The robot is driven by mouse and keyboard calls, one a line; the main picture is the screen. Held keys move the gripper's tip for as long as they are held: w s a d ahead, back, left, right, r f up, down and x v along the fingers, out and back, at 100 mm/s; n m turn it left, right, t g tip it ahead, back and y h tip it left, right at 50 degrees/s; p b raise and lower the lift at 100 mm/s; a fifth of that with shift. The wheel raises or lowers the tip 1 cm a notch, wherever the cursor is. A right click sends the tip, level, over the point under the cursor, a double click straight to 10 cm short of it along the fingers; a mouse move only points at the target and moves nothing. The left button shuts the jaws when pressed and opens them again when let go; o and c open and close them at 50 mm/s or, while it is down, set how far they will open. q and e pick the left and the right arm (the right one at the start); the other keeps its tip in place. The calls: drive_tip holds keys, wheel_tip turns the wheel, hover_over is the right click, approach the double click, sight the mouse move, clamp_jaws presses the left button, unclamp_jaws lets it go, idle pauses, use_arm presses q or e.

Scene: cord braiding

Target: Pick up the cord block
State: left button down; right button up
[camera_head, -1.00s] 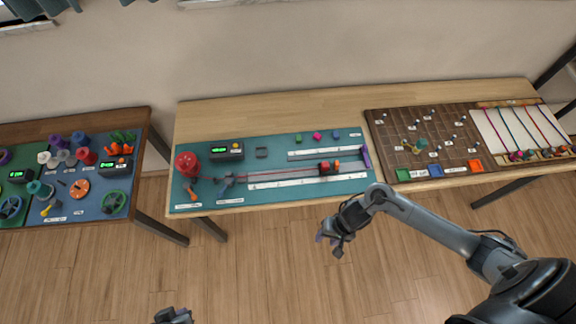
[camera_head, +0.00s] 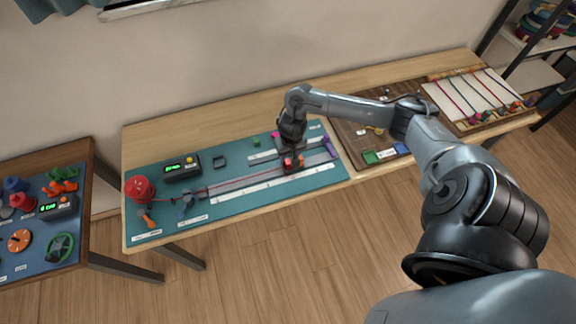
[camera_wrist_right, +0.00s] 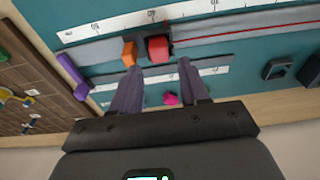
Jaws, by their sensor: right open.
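A red block (camera_wrist_right: 157,48), which I take for the cord block, sits on the grey rail where the red cord runs, with a smaller orange block (camera_wrist_right: 129,54) beside it. In the head view the red block (camera_head: 288,163) shows just below my right gripper (camera_head: 290,151), partly covered by it. In the right wrist view my right gripper (camera_wrist_right: 159,65) is open. Its two purple-grey fingers point towards the rail, with the red block ahead of the gap between the tips and nothing between them. My left gripper is not in view.
The teal mat (camera_head: 225,215) also holds a red spool (camera_head: 140,188), a timer box (camera_head: 182,168), white rulers and a purple bar (camera_head: 329,146). A magenta piece (camera_wrist_right: 171,98) lies near the fingers. A brown pegboard (camera_wrist_right: 20,95) is alongside.

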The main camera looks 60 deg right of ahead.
sight(289, 161)
drive_tip(key=shift+w+d+f+b, duration=0.1)
drive_tip(key=shift+d+f+b, duration=0.1)
drive_tip(key=shift+f, duration=0.7)
drive_tip(key=shift+w+d+f+b, duration=0.1)
drive_tip(key=shift+f+b, duration=0.05)
drive_tip(key=shift+f, duration=0.7)
drive_tip(key=f, duration=0.1)
drive_tip(key=f+b, duration=0.1)
drive_tip(key=f, duration=0.1)
drive_tip(key=shift+w+d, duration=0.2)
drive_tip(key=shift+d, duration=0.1)
drive_tip(key=shift+f, duration=0.5)
drive_tip(key=shift+c, duration=0.3)
drive_tip(key=c, duration=0.7)
